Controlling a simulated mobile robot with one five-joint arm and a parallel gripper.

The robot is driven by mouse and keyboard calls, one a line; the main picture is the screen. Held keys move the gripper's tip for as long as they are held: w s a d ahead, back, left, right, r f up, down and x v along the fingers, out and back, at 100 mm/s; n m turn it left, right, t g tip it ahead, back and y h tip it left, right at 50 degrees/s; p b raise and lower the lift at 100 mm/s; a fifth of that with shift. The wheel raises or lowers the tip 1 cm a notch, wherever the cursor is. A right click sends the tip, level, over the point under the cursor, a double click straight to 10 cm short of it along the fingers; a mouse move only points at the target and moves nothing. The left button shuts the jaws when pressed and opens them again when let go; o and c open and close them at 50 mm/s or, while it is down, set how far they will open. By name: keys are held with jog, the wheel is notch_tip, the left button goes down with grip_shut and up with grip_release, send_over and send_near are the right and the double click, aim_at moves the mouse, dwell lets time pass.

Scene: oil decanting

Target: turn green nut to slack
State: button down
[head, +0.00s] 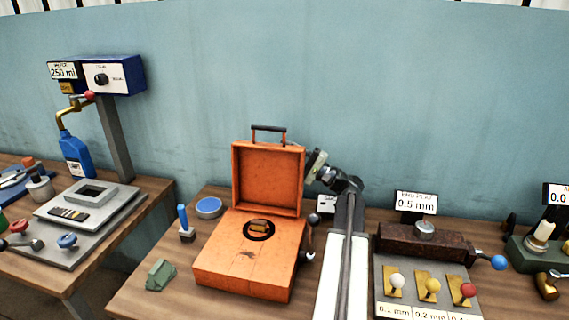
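No part is clearly recognisable as a green nut. A small green block-like piece (158,275) lies on the table in front of the blue-handled tool, left of the orange case. A sliver of something green (3,223) shows at the far left edge. A dark jointed arm rises in the middle, and its end, seemingly my gripper (314,167), is beside the right edge of the open orange lid. It is well away from both green pieces. Its fingers are too small and partly hidden to read, so I cannot tell what is between them.
The open orange case (240,285) stands mid-table. A blue round tin (208,208) and blue-handled tool (185,224) stand left of it. Right is a panel with white, yellow and red knobs (430,287) below a rusty bar (440,248). A gap separates the left bench (145,197).

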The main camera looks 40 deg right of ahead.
jog(key=shift+s+d+r+m+t+b, duration=0.1)
jog(key=shift+m+t+b, duration=0.1)
jog(key=shift+t+b, duration=0.4)
jog(key=shift+r+m+t+b, duration=0.1)
jog(key=shift+m+t+b, duration=0.1)
jog(key=shift+t+b, duration=0.35)
jog(key=c, duration=0.9)
grip_release()
jog(key=shift+r, duration=0.15)
